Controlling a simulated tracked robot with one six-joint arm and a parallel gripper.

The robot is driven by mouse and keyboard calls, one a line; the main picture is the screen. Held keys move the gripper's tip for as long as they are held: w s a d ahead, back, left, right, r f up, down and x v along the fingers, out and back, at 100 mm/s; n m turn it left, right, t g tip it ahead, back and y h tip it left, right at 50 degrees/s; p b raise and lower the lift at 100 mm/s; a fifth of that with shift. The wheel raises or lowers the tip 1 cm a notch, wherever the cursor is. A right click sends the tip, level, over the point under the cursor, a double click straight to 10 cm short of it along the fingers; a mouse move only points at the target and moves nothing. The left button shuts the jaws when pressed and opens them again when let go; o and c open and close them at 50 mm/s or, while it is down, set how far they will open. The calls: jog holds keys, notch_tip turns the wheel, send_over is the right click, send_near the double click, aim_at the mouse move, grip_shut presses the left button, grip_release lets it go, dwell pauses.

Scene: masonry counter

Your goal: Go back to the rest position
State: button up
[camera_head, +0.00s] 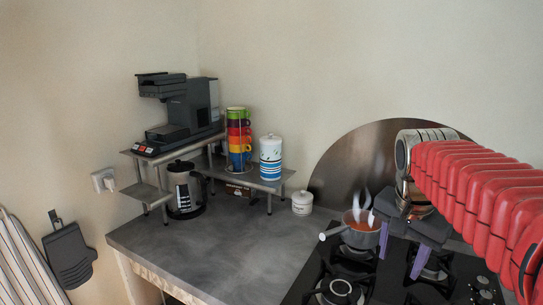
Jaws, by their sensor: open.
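My gripper (402,250) hangs over the black gas hob at the right, with its two dark purple fingers apart and pointing down. Nothing shows between the fingers. My red ribbed arm reaches in from the right edge. A small saucepan (352,238) with reddish-orange contents and rising white steam sits on the hob, just left of my gripper. Its handle points left. The gap between the near finger and the pan is small in the picture; I cannot tell the true distance.
The hob (318,272) has several burners. A round metal splashback (345,165) stands behind it. A metal shelf (265,180) carries a coffee machine (185,110), stacked coloured cups (238,140) and a striped canister (270,158). A small white jar (302,203) stands nearby. The grey counter (215,255) front is clear.

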jog(key=s+a+f+n+t, duration=0.1)
jog(key=s+a+f+n, duration=0.3)
jog(key=s, duration=0.3)
jog(key=s+a+f+n+t+y, duration=0.1)
jog(key=s+a+f+n+t, duration=0.1)
jog(key=s+a+f+n, duration=0.3)
jog(key=shift+s+a+n+y, duration=0.3)
jog(key=shift+s+a+n, duration=0.35)
jog(key=shift+s, duration=0.6)
